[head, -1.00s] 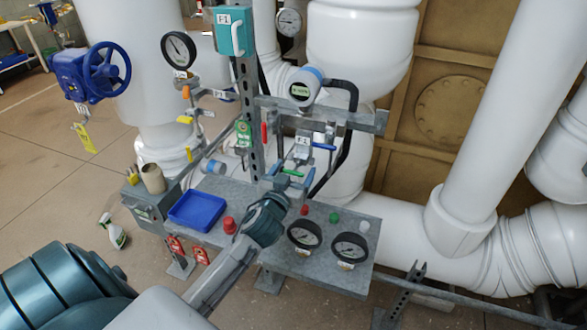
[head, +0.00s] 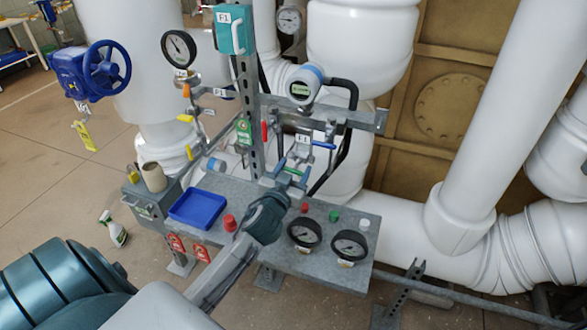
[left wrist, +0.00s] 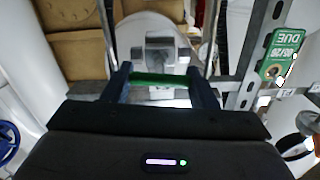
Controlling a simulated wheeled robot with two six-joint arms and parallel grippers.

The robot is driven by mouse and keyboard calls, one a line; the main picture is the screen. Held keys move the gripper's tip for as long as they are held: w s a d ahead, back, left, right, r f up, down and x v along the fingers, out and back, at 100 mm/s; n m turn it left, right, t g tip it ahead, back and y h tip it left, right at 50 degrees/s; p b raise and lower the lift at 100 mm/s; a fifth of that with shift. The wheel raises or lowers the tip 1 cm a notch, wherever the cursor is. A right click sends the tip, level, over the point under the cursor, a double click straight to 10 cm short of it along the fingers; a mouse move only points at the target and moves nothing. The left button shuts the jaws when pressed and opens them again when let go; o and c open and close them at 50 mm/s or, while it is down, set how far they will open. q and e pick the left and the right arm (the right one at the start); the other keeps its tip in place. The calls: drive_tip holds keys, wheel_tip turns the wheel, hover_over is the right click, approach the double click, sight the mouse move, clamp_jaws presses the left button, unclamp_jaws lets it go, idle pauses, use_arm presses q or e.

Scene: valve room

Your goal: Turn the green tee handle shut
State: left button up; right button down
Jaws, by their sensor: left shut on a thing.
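The green tee handle (head: 293,171) is a short green bar on a grey metal valve (head: 299,152) above the back edge of the steel bench. In the left wrist view the green bar (left wrist: 172,80) runs crosswise between the two fingers, with the grey valve body (left wrist: 160,52) behind it. My left gripper (head: 287,181) reaches up from the front and is shut on the handle; its fingers (left wrist: 158,78) sit at the bar's two ends. Its wrist hides part of the bench. My right gripper is not in view.
The steel bench (head: 228,188) carries a blue tray (head: 198,207), a red knob (head: 230,222) and two gauges (head: 304,233). A slotted post (head: 249,120) stands just left of the valve. A blue lever (head: 323,145) is close on its right. Large white pipes (head: 470,130) stand at right.

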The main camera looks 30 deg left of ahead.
use_arm(q)
drive_tip(key=m+p, duration=0.1)
drive_tip(key=m, duration=0.2)
drive_tip(key=m+p, duration=0.2)
drive_tip(key=m, duration=0.3)
drive_tip(key=shift+d, duration=0.15)
drive_tip(key=m+p, duration=0.1)
drive_tip(key=m, duration=0.2)
drive_tip(key=shift+f+m+p, duration=0.1)
drive_tip(key=shift+m+p, duration=0.2)
drive_tip(key=shift+p, duration=0.1)
drive_tip(key=m+p, duration=0.1)
drive_tip(key=m, duration=0.2)
drive_tip(key=shift+f, duration=0.1)
drive_tip(key=shift+f+m+p, duration=0.1)
drive_tip(key=shift+m+p, duration=0.3)
drive_tip(key=shift+m, duration=0.5)
drive_tip(key=o, duration=1)
